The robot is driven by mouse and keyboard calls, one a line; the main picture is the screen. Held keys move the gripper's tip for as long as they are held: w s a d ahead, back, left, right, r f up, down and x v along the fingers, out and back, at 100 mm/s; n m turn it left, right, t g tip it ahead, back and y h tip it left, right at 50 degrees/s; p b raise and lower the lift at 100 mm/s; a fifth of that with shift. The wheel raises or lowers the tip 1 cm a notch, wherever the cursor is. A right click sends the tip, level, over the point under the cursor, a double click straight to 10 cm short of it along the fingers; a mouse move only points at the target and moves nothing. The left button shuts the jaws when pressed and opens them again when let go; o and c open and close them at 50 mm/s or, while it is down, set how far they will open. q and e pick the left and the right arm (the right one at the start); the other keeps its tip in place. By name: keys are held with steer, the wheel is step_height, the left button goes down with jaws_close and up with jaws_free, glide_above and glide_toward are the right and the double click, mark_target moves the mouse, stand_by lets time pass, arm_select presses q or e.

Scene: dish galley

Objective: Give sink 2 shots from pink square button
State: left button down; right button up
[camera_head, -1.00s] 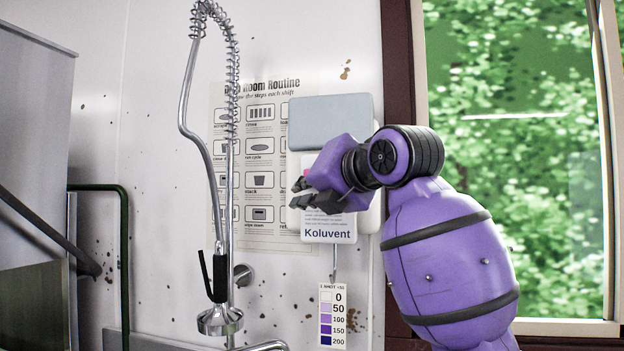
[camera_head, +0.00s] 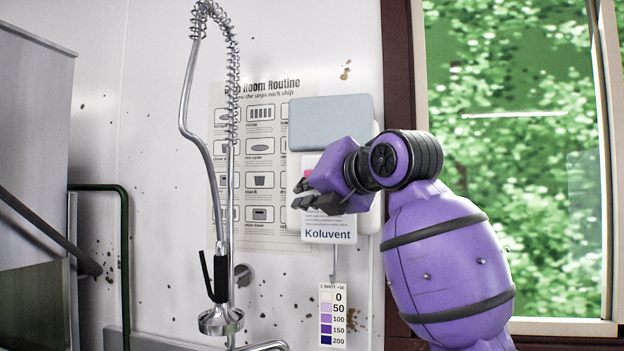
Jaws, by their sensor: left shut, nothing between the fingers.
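The dispenser, a white box labelled Koluvent (camera_head: 329,234) with a blue-grey upper panel (camera_head: 331,122), hangs on the wall right of centre. A small pink patch (camera_head: 308,173) shows on its front, just above my fingers; most of it is hidden, so I cannot tell its full shape. My left gripper (camera_head: 301,194) is shut and empty in front of the dispenser's lower half, covering much of its face. I cannot tell whether the fingertips touch it. The sink basin is not clearly in view. My right gripper is not in view.
A spring-hose spray tap (camera_head: 220,319) hangs left of the dispenser. A shot chart card (camera_head: 333,315) hangs below it, running from 0 to 200. A routine poster (camera_head: 262,90) is behind. A window (camera_head: 510,100) is at right, and a green rail (camera_head: 124,250) at left.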

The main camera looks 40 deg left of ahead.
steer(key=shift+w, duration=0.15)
arm_select(q)
steer(key=shift+w, duration=0.15)
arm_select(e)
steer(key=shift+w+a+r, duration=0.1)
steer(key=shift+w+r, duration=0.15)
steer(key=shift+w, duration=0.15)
